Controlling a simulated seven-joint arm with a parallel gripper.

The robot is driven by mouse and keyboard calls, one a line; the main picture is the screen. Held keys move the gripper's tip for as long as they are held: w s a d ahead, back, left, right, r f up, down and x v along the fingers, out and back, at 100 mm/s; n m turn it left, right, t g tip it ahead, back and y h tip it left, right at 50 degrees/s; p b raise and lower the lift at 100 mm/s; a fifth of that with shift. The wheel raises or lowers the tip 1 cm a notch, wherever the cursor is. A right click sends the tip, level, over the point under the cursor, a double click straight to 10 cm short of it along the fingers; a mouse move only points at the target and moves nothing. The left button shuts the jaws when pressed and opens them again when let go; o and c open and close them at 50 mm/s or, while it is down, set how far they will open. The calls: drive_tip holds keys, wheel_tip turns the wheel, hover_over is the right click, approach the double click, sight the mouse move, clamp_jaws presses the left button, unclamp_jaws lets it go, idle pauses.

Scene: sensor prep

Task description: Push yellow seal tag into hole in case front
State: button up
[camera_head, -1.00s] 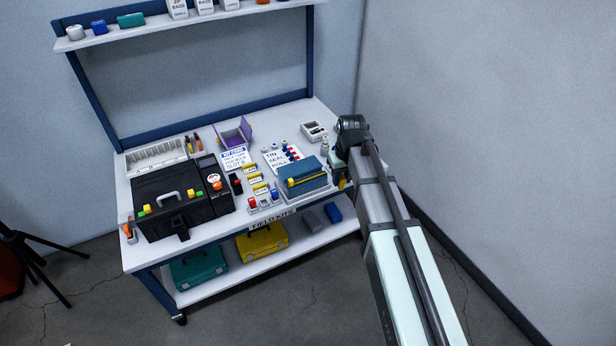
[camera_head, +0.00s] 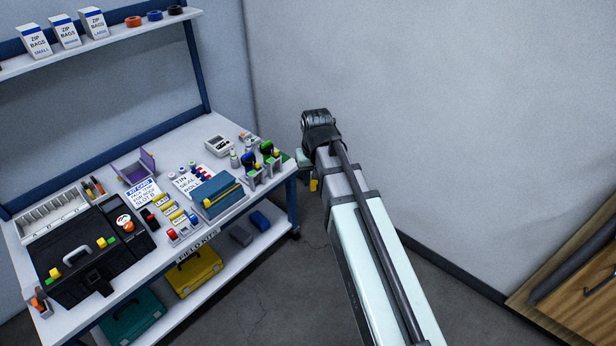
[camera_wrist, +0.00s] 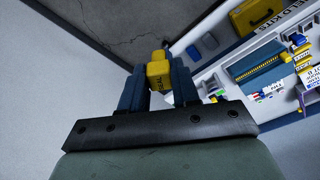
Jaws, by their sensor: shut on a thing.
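My gripper (camera_wrist: 158,85) is shut on a yellow seal tag (camera_wrist: 159,71), which shows between the two blue fingers in the wrist view. In the head view the held yellow tag (camera_head: 313,185) peeks out below my wrist, to the right of the table and apart from it. More yellow tags (camera_head: 172,210) lie in the middle of the table.
Yellow (camera_head: 195,272) and teal (camera_head: 133,315) cases lie on the lower shelf. Floor right of the table is clear.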

drive_tip(key=a+n, duration=0.1)
drive_tip(key=a, duration=0.4)
drive_tip(key=s+a+f+n, duration=0.1)
drive_tip(key=a, duration=0.9)
drive_tip(key=shift+s+a+f+n, duration=0.1)
drive_tip(key=shift+s+f+n, duration=0.2)
drive_tip(key=shift+n, duration=0.1)
drive_tip(key=shift+s+a+f+n+g+y, duration=0.3)
drive_tip(key=shift+s+a+f+n, duration=2.35)
drive_tip(key=shift+a, duration=6)
drive_tip(key=shift+s+a+f+n+g+h, duration=0.1)
drive_tip(key=shift+s+a+f+n+g, duration=0.8)
drive_tip(key=shift+s+a+n, duration=5.4)
drive_tip(key=shift+w+a+f+n+y, duration=0.2)
drive_tip(key=shift+a+f+n, duration=2)
drive_tip(key=shift+a, duration=8.8)
drive_tip(key=shift+f, duration=1.1)
